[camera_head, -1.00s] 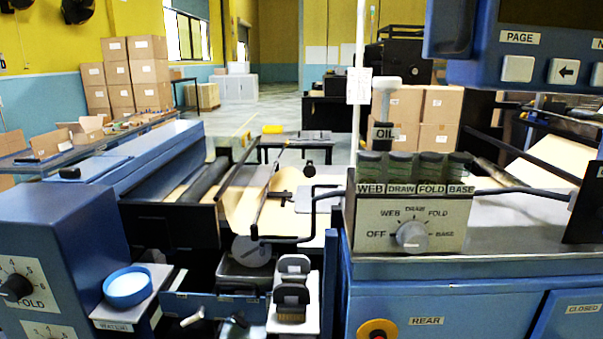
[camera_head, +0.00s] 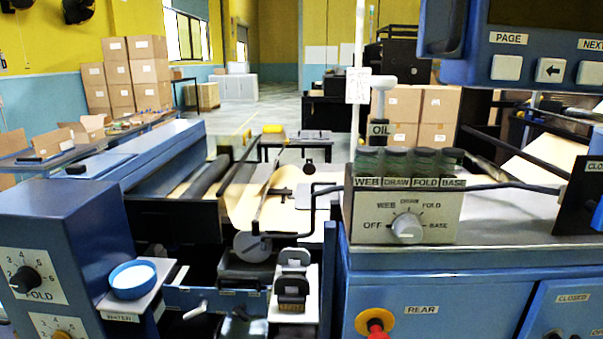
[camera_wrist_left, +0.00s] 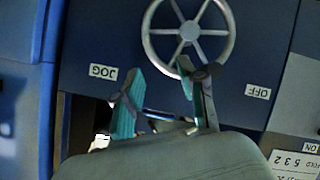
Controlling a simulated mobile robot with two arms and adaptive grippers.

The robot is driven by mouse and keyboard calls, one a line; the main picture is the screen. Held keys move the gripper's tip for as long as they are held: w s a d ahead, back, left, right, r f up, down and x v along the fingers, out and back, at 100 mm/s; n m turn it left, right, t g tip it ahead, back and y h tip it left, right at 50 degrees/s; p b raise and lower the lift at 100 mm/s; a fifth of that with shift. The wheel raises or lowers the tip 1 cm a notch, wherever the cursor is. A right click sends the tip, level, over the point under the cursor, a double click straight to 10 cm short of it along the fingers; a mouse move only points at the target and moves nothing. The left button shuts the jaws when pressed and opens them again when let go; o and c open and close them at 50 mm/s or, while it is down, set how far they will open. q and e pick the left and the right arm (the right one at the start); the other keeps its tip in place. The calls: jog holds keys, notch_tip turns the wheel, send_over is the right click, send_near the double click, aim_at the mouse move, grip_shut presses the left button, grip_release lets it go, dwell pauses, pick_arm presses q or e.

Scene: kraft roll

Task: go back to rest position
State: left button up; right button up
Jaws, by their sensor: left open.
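My left gripper (camera_wrist_left: 162,100) shows in the left wrist view with its two teal-padded fingers spread apart and nothing between them. A spoked grey handwheel (camera_wrist_left: 188,32) is just past the fingertips on a dark blue panel; I cannot tell whether the right finger touches it. A JOG label (camera_wrist_left: 103,71) is left of the fingers and an OFF label (camera_wrist_left: 258,92) is to their right. Neither gripper can be made out in the head view. My right gripper is in no view.
In the head view, a blue FOLD cabinet (camera_head: 60,235) stands at the left, with a blue water dish (camera_head: 133,279) beside it. A control box with a selector knob (camera_head: 407,228) sits on the right cabinet, above a red button (camera_head: 376,327). Open floor (camera_head: 285,115) lies beyond the machine.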

pick_arm(q)
jog(key=s+a+f+m+g, duration=0.25)
jog(key=s+f+g, duration=0.25)
jog(key=s+f, duration=0.9)
jog(key=s+a+f+m+g, duration=0.1)
jog(key=s+f+g, duration=0.1)
jog(key=s, duration=0.4)
jog(key=s+a+f+m+g+y, duration=0.1)
jog(key=s+a+f+m+g, duration=0.1)
jog(key=s+f, duration=0.3)
jog(key=s+a+f+m+g, duration=0.1)
jog(key=s+f+g, duration=0.1)
jog(key=s, duration=0.6)
jog(key=shift+a+f+y, duration=0.2)
jog(key=shift+f+y, duration=0.2)
jog(key=shift+f, duration=0.25)
jog(key=shift+w+d+m, duration=0.1)
jog(key=shift+m, duration=0.15)
